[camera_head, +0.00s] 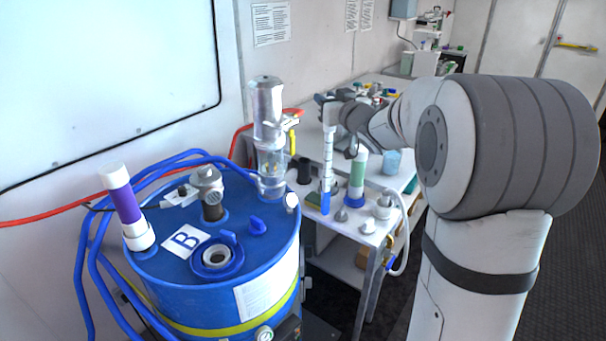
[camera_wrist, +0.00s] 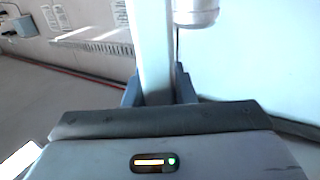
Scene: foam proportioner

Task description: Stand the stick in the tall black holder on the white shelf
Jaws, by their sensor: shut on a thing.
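The stick (camera_head: 328,160) is a long white bar with blue bands and a blue lower end. It hangs nearly upright over the front of the white shelf (camera_head: 350,222). My gripper (camera_head: 330,102) is shut on its upper part. In the wrist view the stick (camera_wrist: 151,40) is a pale bar between the two fingers of my gripper (camera_wrist: 158,92). A short black cylinder (camera_head: 304,170), likely the tall black holder, stands on the shelf to the left of the stick, apart from it. Whether the stick's lower end touches the shelf cannot be told.
A blue drum (camera_head: 265,240) with hoses and a purple-and-white cylinder (camera_head: 122,205) stands at the left.

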